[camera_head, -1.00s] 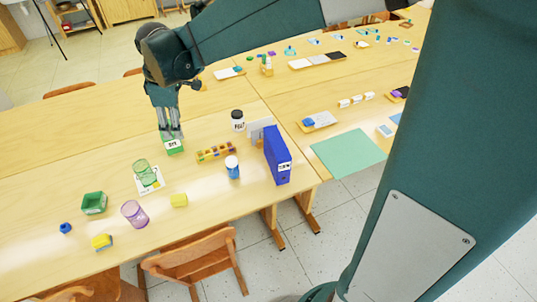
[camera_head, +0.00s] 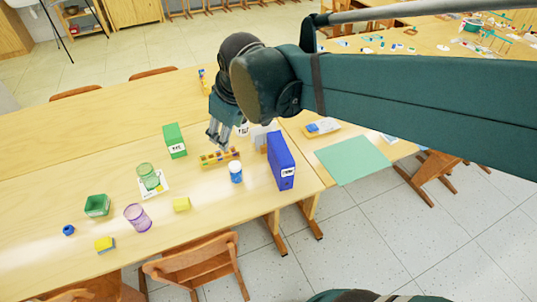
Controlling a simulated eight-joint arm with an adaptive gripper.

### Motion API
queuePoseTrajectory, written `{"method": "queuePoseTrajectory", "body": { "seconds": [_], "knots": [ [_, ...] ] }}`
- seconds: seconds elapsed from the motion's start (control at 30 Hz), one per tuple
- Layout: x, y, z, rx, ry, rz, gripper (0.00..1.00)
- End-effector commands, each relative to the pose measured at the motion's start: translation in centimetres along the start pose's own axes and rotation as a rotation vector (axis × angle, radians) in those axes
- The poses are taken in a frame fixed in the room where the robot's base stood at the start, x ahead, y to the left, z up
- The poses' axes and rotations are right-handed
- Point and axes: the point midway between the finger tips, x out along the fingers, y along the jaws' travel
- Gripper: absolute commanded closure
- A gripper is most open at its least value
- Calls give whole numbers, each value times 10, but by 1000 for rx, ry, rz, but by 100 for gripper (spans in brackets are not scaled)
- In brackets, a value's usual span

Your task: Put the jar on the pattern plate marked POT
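A white jar with dark lettering (camera_head: 243,131) stands on the table, mostly hidden behind my gripper; its black lid is not visible now. A second small jar, blue with a white lid (camera_head: 236,174), stands nearer the front. My gripper (camera_head: 219,145) points down just left of the lettered jar, above the back of the block tray. Its fingers are small and seen from the side, so their gap is unclear. A white patterned plate (camera_head: 163,188) lies under a green glass (camera_head: 147,175). I cannot read a POT mark on it.
A green labelled box (camera_head: 174,141) stands left of my gripper. A tray of coloured blocks (camera_head: 212,160) lies below it, and a tall blue box (camera_head: 281,163) stands to the right.

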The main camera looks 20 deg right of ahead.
Motion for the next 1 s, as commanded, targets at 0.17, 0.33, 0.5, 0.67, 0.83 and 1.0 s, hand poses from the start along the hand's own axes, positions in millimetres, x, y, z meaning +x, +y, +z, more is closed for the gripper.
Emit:
{"method": "queuePoseTrajectory", "body": {
  "seconds": [0.17,0.33,0.5,0.67,0.83,1.0],
  "knots": [
    [-13,1,32,113,29,26,56],
    [-22,0,60,219,58,49,56],
    [-28,-2,88,326,89,70,56],
    [-31,-6,114,423,120,88,56],
    [-32,-9,136,511,148,102,56],
    [-32,-11,148,560,165,110,56]
  ]
}}
